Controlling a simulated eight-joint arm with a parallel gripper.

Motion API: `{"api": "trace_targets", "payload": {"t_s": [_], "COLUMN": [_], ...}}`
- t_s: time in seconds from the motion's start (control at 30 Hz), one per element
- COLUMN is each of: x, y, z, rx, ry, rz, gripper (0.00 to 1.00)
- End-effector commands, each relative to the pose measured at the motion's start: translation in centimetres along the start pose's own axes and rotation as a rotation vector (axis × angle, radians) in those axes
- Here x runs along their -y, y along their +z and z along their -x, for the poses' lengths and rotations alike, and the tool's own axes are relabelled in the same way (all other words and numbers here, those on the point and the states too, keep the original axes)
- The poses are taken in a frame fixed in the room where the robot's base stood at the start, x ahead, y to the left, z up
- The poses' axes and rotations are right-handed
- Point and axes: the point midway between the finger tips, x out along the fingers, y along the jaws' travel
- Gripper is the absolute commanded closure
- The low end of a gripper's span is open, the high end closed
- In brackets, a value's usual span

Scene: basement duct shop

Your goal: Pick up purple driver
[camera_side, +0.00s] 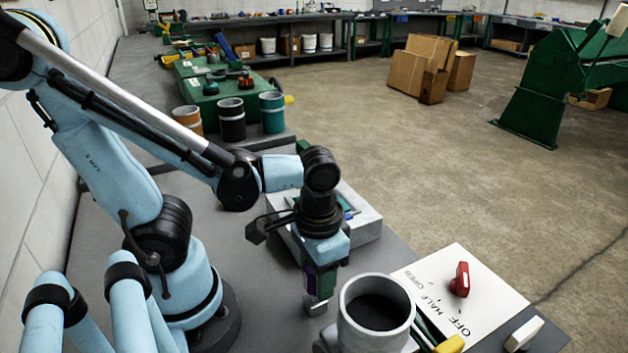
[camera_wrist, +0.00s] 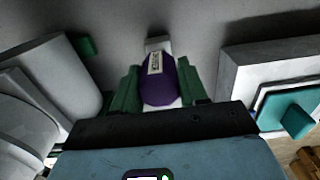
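The purple driver (camera_wrist: 158,88) shows in the wrist view as a rounded purple handle with a pale printed label. It sits between the green fingers of my gripper (camera_wrist: 157,80), which appear to press against both its sides. In the side view my gripper (camera_side: 320,285) points down low over the grey bench, and a strip of purple (camera_side: 310,278) shows beside a green finger. A small whitish piece (camera_side: 316,305) is just below the fingers. The rest of the driver is hidden by my gripper.
A grey cup (camera_side: 362,330) stands close to the right of my gripper. A light grey tray (camera_side: 366,226) is behind it. A white panel (camera_side: 425,275) with a red knob (camera_side: 460,280) lies farther right. Several cups stand at the back left.

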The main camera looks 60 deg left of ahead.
Motion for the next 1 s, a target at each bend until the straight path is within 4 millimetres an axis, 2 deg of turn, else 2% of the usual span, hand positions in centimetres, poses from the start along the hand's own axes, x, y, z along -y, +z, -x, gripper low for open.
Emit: {"api": "trace_targets", "payload": {"t_s": [0.03,0.23,0.73,1.0], "x": [0.0,0.0,0.0,0.0], "y": [0.0,0.0,0.0,0.0], "z": [0.0,0.0,0.4,2.5], "rx": [0.000,0.000,0.000,0.000], "ry": [0.000,0.000,0.000,0.000], "rz": [0.000,0.000,0.000,0.000], "gripper": [0.69,0.99,1.00,1.00]}}
